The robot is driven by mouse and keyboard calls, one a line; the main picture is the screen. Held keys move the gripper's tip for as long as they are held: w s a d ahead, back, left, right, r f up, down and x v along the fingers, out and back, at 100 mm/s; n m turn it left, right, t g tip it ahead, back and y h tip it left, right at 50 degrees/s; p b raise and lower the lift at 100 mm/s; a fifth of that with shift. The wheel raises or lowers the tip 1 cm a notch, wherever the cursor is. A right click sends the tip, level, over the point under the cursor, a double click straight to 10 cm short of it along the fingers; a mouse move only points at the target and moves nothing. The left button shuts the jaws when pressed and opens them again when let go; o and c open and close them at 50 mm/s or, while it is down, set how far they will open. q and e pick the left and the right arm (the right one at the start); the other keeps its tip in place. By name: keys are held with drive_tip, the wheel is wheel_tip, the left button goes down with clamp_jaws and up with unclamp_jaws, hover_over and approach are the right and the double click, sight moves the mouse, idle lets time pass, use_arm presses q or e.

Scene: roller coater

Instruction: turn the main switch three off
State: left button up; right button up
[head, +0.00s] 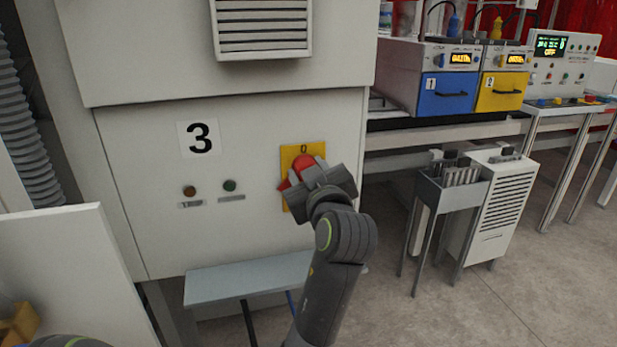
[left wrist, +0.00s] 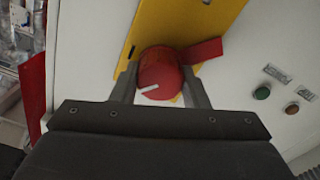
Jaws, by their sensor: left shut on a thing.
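The main switch of cabinet three is a red rotary knob (head: 302,163) on a yellow plate (head: 289,153). A "0" is printed at the top of the plate. My left gripper (head: 309,178) is at the knob and covers much of it. In the left wrist view its two fingers lie on either side of the red knob (left wrist: 160,75), shut on it. A white mark shows on the knob's face, and a red tab sticks out to the right there. The rest of the plate's markings are hidden. My right gripper does not show.
The panel carries a large "3" (head: 199,138), an amber button (head: 189,191) and a green button (head: 229,185) left of the switch. A grey shelf (head: 245,278) juts out below. A small metal rack (head: 452,192) stands to the right, with open floor in front.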

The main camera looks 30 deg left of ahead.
use_arm(q)
drive_tip(key=n+b, duration=0.1)
drive_tip(key=n, duration=0.3)
drive_tip(key=shift+n+b, duration=0.3)
drive_tip(key=shift+b, duration=0.05)
drive_tip(key=shift+n+b, duration=0.75)
drive_tip(key=shift+n, duration=1.25)
drive_tip(key=o, duration=1)
drive_tip(key=shift+f, duration=0.1)
